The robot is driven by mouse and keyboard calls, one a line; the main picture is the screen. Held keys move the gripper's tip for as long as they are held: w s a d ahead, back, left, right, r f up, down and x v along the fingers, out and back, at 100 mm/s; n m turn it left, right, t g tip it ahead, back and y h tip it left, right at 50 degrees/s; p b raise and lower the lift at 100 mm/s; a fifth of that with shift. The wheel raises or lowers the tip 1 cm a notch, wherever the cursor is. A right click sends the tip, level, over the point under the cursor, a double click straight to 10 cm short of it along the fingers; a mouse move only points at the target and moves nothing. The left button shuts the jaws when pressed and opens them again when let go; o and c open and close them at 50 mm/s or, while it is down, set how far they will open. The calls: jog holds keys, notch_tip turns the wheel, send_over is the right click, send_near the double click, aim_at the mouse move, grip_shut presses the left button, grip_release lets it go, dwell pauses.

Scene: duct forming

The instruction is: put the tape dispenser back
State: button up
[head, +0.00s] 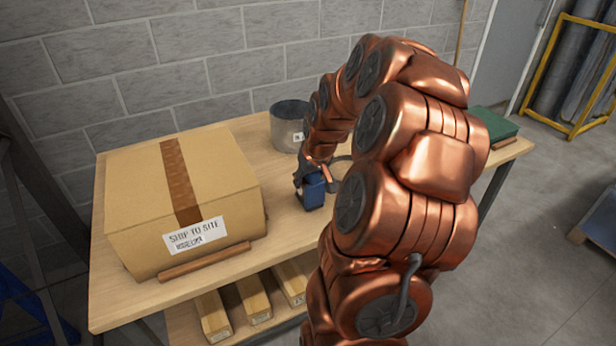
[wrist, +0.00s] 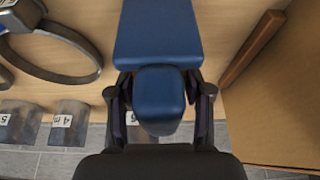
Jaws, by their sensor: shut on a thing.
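The tape dispenser (head: 314,192) is a blue block, seen at the middle of the table, to the right of the large carton. In the wrist view the blue dispenser (wrist: 158,35) shows a wide part and a narrower rounded part between my fingers. My gripper (wrist: 160,92) is shut on that narrower part, with one dark finger on each side. In the head view my gripper (head: 311,179) is small and partly hidden by my copper arm. I cannot tell whether the dispenser touches the table top.
A taped carton (head: 120,200) fills the table's left, with a wooden strip (head: 205,262) along its front. A grey cylinder (head: 288,128) stands behind my gripper. A green case (head: 492,127) lies at the right end. A grey ring (wrist: 85,73) and labelled cylinders (wrist: 70,124) lie left in the wrist view.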

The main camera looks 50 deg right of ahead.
jog(key=shift+f, duration=0.1)
jog(key=o, duration=1.3)
jog(key=shift+c, duration=0.2)
jog(key=shift+r, duration=0.25)
jog(key=b+v, duration=0.3)
jog(key=v, duration=0.8)
jog(key=shift+s+a+r, duration=0.1)
jog(key=shift+s+r, duration=0.1)
jog(key=shift+r, duration=0.1)
